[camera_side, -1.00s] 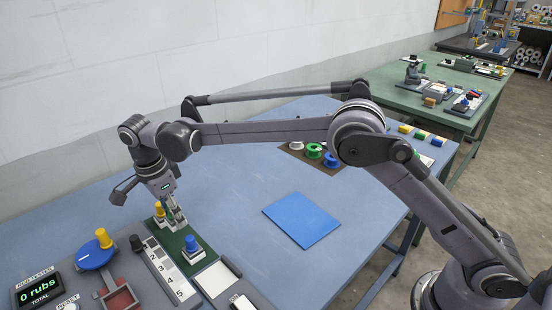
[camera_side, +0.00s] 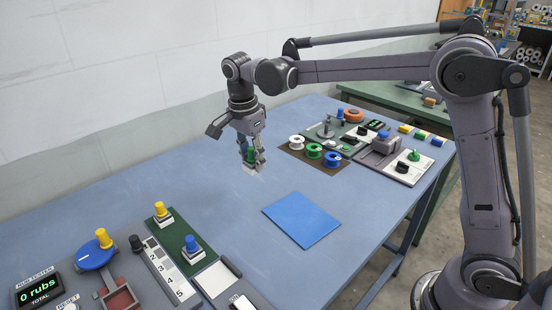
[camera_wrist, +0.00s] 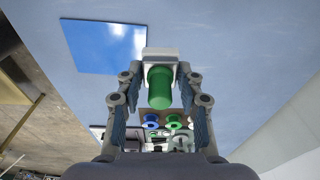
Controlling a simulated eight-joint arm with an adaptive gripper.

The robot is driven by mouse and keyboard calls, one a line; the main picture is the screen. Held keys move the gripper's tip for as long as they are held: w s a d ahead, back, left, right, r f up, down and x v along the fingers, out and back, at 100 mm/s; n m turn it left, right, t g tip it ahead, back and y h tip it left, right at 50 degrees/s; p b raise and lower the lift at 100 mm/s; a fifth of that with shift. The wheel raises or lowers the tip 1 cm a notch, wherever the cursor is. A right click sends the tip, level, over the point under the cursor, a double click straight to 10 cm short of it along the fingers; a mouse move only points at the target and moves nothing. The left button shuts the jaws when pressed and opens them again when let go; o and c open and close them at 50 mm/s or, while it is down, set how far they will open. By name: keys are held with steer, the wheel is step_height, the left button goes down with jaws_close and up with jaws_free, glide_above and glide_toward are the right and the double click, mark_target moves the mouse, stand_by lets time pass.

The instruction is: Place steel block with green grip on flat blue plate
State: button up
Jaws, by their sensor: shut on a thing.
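My gripper (camera_side: 252,156) is shut on the steel block with green grip (camera_side: 251,154) and holds it above the blue table. In the wrist view the green grip (camera_wrist: 160,88) sits between the two fingers, with the pale steel block (camera_wrist: 160,54) beyond it. The flat blue plate (camera_side: 301,220) lies bare on the table, to the right of and nearer the side camera than my gripper. The plate (camera_wrist: 103,45) also shows at the upper left of the wrist view, apart from the block.
A green tray (camera_side: 176,240) at left holds a yellow-grip block (camera_side: 162,214) and a blue-grip block (camera_side: 192,248). Several spools stand on a brown mat (camera_side: 318,164) behind the plate. Devices line the back right. The table between my gripper and the plate is clear.

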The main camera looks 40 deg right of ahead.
steer(key=s+d+f, duration=0.1)
steer(key=s+d, duration=1.4)
steer(key=s, duration=0.2)
glide_above(302, 216)
steer(key=f, duration=0.7)
steer(key=shift+a, duration=0.3)
steer(key=shift+f, duration=2)
steer(key=shift+f, duration=0.15)
steer(key=o, duration=1.2)
